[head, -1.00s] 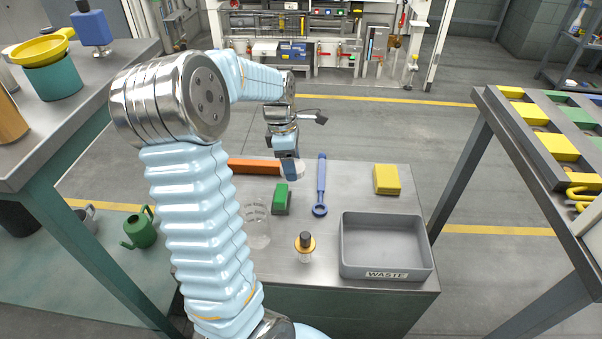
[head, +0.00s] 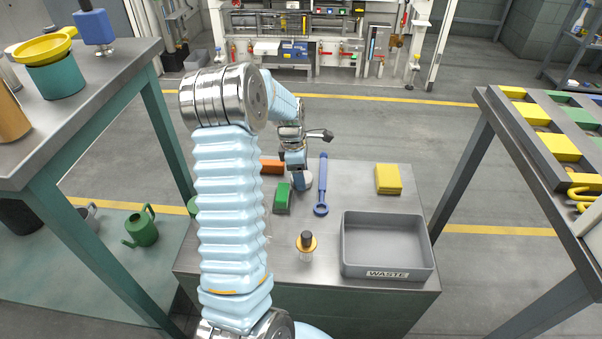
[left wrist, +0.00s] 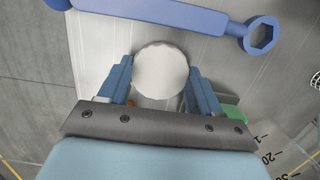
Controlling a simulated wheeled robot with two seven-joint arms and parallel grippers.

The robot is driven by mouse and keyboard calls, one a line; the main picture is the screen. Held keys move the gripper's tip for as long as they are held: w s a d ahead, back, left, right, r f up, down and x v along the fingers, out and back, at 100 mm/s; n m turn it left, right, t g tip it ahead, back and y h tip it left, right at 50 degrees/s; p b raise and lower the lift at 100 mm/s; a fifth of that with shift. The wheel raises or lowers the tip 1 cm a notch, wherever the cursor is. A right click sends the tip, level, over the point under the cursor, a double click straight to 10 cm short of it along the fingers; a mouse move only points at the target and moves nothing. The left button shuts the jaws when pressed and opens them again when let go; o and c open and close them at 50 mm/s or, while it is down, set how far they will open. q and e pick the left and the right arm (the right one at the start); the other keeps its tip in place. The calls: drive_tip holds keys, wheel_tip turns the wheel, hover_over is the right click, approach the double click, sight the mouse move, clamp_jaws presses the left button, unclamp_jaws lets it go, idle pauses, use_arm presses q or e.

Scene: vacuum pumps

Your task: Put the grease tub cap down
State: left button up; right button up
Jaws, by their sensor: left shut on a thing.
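The grease tub cap is a pale grey-white disc with a scalloped rim (left wrist: 160,71), held between the two blue fingers of my left gripper (left wrist: 161,84) in the left wrist view. In the head view the left gripper (head: 300,180) is over the far middle part of the metal table, between the green block and the blue wrench. Only a pale edge of the cap (head: 308,183) shows there beside the fingers. I cannot tell whether the cap touches the table top. My right gripper is not in view.
The blue ring wrench (head: 321,188) lies just right of the cap, the green block (head: 282,198) just left. An orange block (head: 271,167), a yellow block (head: 388,179), a brass-collared jar (head: 306,246) and the grey WASTE bin (head: 388,273) share the table (head: 352,182).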

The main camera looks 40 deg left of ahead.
use_arm(q)
drive_tip(key=shift+f, duration=0.1)
drive_tip(key=shift+f, duration=0.1)
drive_tip(key=o, duration=1.1)
